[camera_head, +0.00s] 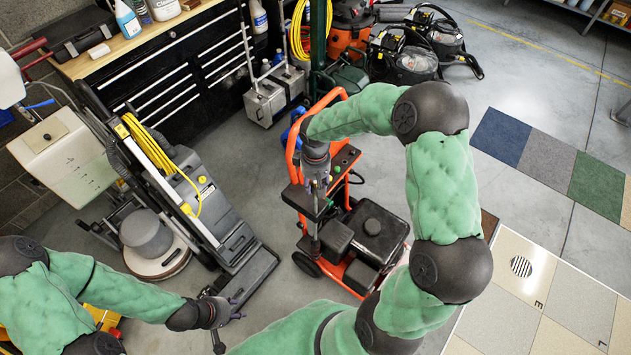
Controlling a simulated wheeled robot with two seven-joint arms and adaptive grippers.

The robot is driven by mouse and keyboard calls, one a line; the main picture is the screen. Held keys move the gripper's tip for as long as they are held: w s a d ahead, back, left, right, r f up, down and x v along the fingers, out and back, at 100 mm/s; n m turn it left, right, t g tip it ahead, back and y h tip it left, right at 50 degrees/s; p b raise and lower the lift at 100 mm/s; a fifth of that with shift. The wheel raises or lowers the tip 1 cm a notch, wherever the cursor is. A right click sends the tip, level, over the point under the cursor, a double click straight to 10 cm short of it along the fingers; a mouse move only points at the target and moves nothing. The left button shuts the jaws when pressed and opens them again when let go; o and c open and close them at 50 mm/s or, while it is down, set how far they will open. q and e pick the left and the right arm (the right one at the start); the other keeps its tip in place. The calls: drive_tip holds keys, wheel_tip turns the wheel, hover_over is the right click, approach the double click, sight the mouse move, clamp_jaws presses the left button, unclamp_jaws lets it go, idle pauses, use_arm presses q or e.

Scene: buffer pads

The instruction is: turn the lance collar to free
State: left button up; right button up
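The pressure washer (375,230) has an orange tube frame, dark wheels and a black engine, and stands on the grey floor at the middle. My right arm arches over it. My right gripper (317,190) points down in front of the orange handle, close to a thin dark upright rod (315,240) that may be the lance. The collar cannot be made out; the gripper may hide it, and its fingers are too small to tell open from shut. My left gripper (232,314) is at the lower left, fingers spread, empty, apart from the washer.
A floor machine with a yellow cord (200,190) stands at left, near my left arm. A workbench with dark drawers (165,70) runs behind. Vacuums (425,45) stand at the back. Carpet samples (545,155) and pale floor tiles (525,300) lie at right. Grey floor separates the machines.

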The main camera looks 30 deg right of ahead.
drive_tip(key=n+p, duration=0.1)
drive_tip(key=n, duration=0.3)
drive_tip(key=shift+r+n, duration=0.1)
drive_tip(key=shift+n, duration=0.2)
drive_tip(key=shift+n+p, duration=1.05)
drive_tip(key=shift+n, duration=1.25)
drive_tip(key=o, duration=1.1)
drive_tip(key=shift+o, duration=0.2)
wheel_tip(320, 180, up, 12)
drive_tip(key=shift+f, duration=0.1)
